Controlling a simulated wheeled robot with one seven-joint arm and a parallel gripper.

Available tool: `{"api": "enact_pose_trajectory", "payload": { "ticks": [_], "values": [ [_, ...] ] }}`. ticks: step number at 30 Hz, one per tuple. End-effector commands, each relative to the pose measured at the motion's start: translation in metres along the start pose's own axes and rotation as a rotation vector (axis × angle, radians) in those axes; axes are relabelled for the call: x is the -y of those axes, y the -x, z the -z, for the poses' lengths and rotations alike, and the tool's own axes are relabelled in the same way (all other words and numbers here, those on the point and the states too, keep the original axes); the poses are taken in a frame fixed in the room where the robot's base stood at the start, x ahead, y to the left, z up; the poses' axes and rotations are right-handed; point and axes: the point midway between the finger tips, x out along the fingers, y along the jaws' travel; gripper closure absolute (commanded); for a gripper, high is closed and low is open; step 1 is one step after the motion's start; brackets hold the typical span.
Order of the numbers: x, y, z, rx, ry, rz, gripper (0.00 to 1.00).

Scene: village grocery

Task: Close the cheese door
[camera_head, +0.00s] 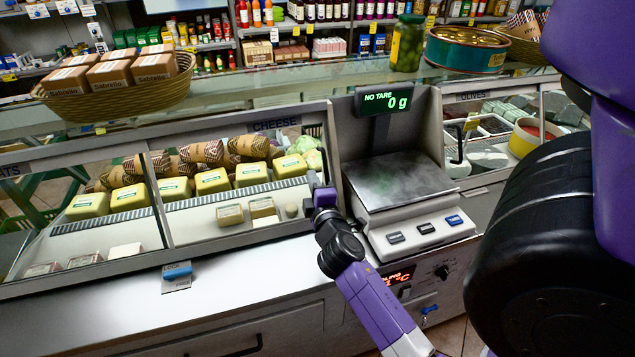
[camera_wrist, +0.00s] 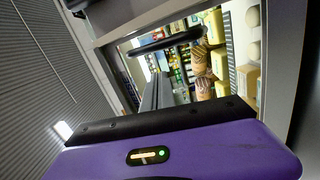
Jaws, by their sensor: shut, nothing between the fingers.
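The cheese door is the glazed front section under the CHEESE label (camera_head: 275,124), left of the scale. Its frame shows at the left post (camera_head: 157,200); how far it stands open I cannot tell. Yellow cheese blocks (camera_head: 212,181) and wrapped rolls show behind it. My gripper (camera_head: 318,183) is at the right end of this section, with its fingers pointing up and toward the case. In the wrist view the fingers (camera_wrist: 158,90) are together and empty. A dark bar handle (camera_wrist: 165,41) lies just beyond their tips; contact is unclear.
A scale (camera_head: 400,182) stands close right of my gripper. The olives section (camera_head: 490,155) is farther right. A basket of boxes (camera_head: 120,95), a jar (camera_head: 407,43) and a round tin (camera_head: 466,50) stand on the upper glass shelf. A blue lock lever (camera_head: 177,273) is on the counter front.

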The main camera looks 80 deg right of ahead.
Motion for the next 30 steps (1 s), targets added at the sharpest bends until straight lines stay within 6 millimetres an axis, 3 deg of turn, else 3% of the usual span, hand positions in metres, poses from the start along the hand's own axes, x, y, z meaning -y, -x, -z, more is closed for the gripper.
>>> {"api": "enact_pose_trajectory", "payload": {
  "ticks": [1, 16, 21, 30],
  "values": [
    [-0.001, -0.003, 0.006, -0.005, -0.002, -0.002, 1.0],
    [0.002, 0.085, 0.007, -0.01, -0.002, -0.001, 1.0],
    [0.0, 0.097, 0.008, -0.01, -0.002, -0.002, 1.0],
    [-0.001, 0.098, 0.008, -0.011, -0.007, -0.002, 1.0]
  ]
}}
